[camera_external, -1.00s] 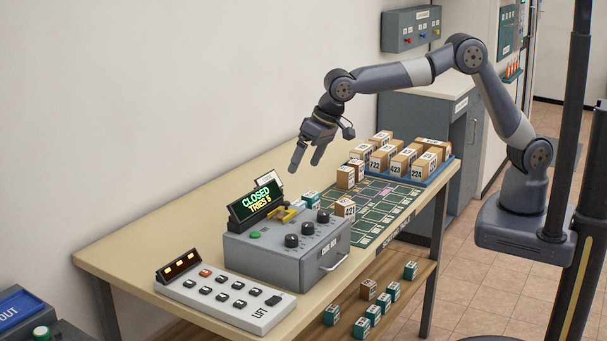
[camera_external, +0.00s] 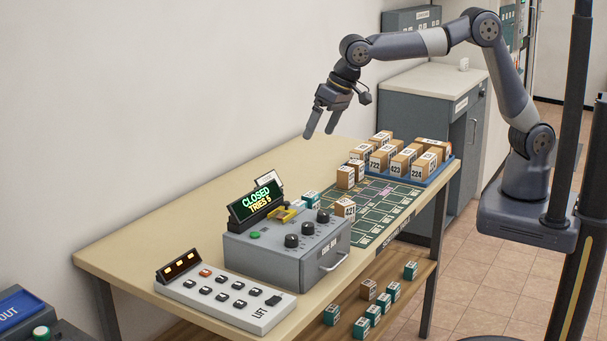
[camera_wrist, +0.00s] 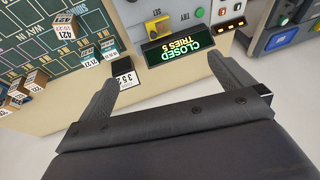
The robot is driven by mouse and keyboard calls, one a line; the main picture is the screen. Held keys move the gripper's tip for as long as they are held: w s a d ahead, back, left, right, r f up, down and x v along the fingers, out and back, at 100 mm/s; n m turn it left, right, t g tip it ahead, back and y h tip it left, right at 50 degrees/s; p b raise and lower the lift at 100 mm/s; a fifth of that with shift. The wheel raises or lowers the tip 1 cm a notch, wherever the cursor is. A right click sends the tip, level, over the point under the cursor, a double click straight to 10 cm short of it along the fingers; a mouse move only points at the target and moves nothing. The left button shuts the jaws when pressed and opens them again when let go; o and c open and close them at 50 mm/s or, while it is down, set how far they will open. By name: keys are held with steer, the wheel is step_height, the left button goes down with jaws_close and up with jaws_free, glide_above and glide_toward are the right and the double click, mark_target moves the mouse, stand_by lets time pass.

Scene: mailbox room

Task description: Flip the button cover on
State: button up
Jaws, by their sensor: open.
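The yellow button cover (camera_external: 284,214) sits on top of the grey box (camera_external: 285,252), just behind the knobs and beside the green display (camera_external: 256,202) reading CLOSED, TRIES 5. In the wrist view the yellow cover (camera_wrist: 156,26) shows next to the display (camera_wrist: 179,48). Whether the cover is up or down is hard to tell, and what lies under it is hidden. My gripper (camera_external: 320,136) is open and empty, in the air above the back of the table, well above and to the right of the box. Its two fingers show in the wrist view (camera_wrist: 163,88).
A green button (camera_external: 255,234) and several black knobs are on the box. A white keypad panel (camera_external: 224,301) lies in front. Numbered blocks stand on the green mat (camera_external: 378,222) and in a blue tray (camera_external: 440,171) to the right. The table's left end (camera_external: 130,250) is clear.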

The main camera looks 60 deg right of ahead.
steer(key=shift+s+r, duration=0.1)
steer(key=shift+r, duration=0.2)
steer(key=shift+c, duration=0.6)
